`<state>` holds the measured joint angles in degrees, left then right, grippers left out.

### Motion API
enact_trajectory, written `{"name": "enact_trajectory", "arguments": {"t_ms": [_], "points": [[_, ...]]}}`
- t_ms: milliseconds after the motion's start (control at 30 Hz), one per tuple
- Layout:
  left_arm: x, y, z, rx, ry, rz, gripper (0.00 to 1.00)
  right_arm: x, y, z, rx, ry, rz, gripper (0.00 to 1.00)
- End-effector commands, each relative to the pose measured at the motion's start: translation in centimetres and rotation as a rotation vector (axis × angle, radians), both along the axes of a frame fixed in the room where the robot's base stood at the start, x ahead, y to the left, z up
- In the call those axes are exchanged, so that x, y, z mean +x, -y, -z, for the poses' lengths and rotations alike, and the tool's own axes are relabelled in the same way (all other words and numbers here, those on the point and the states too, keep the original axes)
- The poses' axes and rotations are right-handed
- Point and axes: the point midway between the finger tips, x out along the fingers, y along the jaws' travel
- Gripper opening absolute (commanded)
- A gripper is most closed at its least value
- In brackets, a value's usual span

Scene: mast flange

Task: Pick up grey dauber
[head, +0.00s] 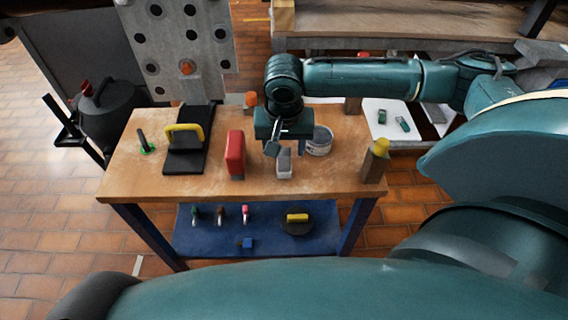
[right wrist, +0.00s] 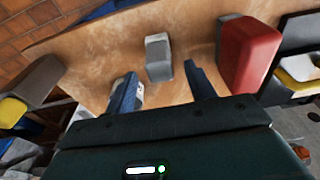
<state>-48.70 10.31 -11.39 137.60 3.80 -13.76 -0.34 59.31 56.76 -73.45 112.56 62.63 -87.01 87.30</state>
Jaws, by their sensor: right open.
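A small upright grey block with a paler, whitish part, which looks like the grey dauber (head: 284,168), stands on the wooden bench top (head: 200,187). In the right wrist view the grey dauber (right wrist: 158,62) shows ahead of the fingertips, between their lines. My right gripper (head: 276,146) is above and just behind it in the head view. In the right wrist view the right gripper (right wrist: 158,76) is open, with nothing between its dark blue fingers. My left gripper is not in view.
A red block (head: 235,155) stands left of the dauber. A grey-white tub (head: 319,143) is close behind right. A post with a yellow top (head: 375,162) is at the bench's right edge. A black stand with a yellow handle (head: 184,150) is farther left.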

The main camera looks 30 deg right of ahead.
Motion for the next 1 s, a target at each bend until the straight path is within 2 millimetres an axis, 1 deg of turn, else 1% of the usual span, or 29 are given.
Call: {"name": "enact_trajectory", "arguments": {"t_ms": [33,100,200,300,500,567,1000], "points": [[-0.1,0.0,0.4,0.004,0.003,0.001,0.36,-0.1,0.0,1.2,-0.001,-0.002,-0.001,0.55],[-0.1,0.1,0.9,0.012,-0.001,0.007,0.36,-0.1,-0.1,2.3,-0.001,-0.002,0.001,0.55],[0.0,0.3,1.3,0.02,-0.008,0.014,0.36,0.1,0.0,3.3,-0.001,0.0,0.001,0.55],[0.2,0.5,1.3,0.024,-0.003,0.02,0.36,0.2,0.1,3.7,0.0,0.001,0.001,0.55],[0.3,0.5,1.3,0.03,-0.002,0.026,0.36,0.2,0.1,3.7,0.0,0.0,0.0,0.55],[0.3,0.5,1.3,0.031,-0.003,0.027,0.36,0.2,0.1,3.7,0.0,0.0,0.0,0.5],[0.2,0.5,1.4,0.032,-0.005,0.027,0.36,0.1,0.1,3.7,0.0,0.0,0.0,0.14]]}}
